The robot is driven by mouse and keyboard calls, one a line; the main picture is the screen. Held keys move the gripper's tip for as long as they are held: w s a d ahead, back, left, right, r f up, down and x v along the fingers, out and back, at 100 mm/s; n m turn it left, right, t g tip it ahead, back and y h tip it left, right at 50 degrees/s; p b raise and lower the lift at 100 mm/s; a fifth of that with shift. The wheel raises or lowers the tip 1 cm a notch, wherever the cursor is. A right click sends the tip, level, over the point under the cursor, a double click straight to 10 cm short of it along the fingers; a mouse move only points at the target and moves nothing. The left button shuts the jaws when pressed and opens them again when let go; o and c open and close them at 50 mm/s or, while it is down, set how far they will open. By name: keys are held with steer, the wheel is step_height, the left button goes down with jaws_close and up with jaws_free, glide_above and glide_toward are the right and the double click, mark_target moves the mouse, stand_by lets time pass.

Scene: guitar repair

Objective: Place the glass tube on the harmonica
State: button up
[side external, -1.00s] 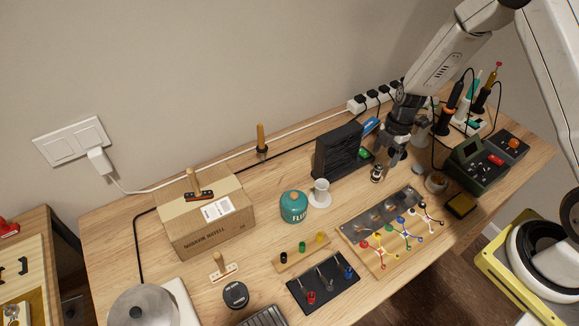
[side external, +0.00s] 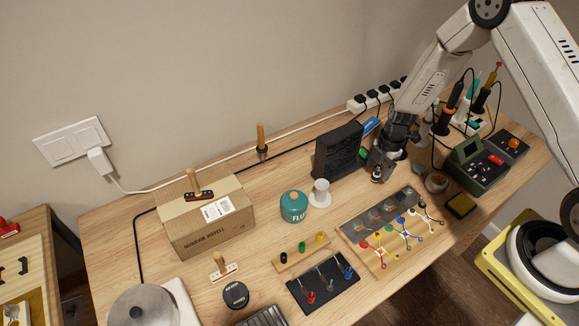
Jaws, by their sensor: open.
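My gripper (side external: 380,170) is open and low over the back right of the table. A small upright piece with dark and pale bands (side external: 377,176) stands right at its fingertips. It may be the glass tube, but it is too small to be sure. The fingers partly hide it, and I cannot tell whether they touch it. I cannot pick out the harmonica with certainty. A grey ribbed metal object (side external: 262,317), cut off by the bottom edge of the view, could be it.
A black upright box (side external: 338,150) stands close left of my gripper. A white cup-like piece (side external: 320,192) and teal canister (side external: 294,207) are further left. A board with coloured leads (side external: 383,250) lies in front. A green instrument (side external: 478,165) stands right. A cardboard box (side external: 208,222) is far left.

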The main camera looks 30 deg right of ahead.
steer(key=shift+a+f, duration=0.2)
steer(key=shift+f, duration=1)
steer(key=c, duration=1)
